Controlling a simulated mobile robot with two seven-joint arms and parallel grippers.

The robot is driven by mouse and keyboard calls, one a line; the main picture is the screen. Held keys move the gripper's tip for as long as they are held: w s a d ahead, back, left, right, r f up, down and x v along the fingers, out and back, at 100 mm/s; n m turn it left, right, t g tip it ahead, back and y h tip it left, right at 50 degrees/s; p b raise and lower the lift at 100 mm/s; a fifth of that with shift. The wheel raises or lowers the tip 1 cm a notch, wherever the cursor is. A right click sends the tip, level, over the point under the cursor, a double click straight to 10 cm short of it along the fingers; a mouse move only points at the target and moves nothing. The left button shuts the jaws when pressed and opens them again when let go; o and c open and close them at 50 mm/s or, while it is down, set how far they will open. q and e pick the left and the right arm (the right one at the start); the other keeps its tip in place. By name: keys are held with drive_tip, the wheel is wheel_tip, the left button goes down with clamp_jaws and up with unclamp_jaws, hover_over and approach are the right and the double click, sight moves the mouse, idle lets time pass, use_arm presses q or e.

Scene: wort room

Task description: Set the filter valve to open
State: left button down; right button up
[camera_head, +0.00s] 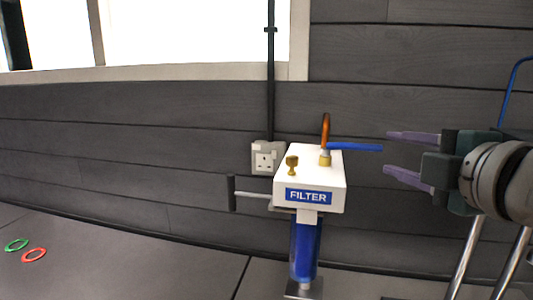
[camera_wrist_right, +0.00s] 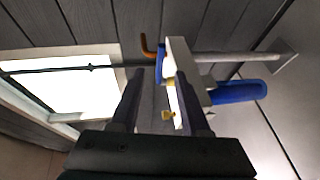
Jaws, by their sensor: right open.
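The filter unit is a white box (camera_head: 318,172) with a blue FILTER label, on a blue cylinder (camera_head: 304,248). On its top a blue lever handle (camera_head: 355,147) points right from a brass valve (camera_head: 325,159) below a bent copper pipe (camera_head: 326,128). My right gripper (camera_head: 388,153) is open, its fingers pointing left, with the lever's free end close to the fingertips. In the right wrist view the blue lever (camera_wrist_right: 160,63) shows in the gap between the open fingers (camera_wrist_right: 161,85); whether they touch it, I cannot tell. My left gripper is out of view.
A brass knob (camera_head: 292,163) stands on the box's left top. A wall socket (camera_head: 267,158) is behind. Green (camera_head: 16,245) and red (camera_head: 34,255) rings lie at far left. Metal tubes (camera_head: 467,258) stand at right.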

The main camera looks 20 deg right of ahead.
sight(367, 148)
drive_tip(key=p+x, duration=0.1)
drive_tip(key=x, duration=0.8)
drive_tip(key=shift+a, duration=0.15)
drive_tip(key=shift+c, duration=0.4)
clamp_jaws()
idle(0.8)
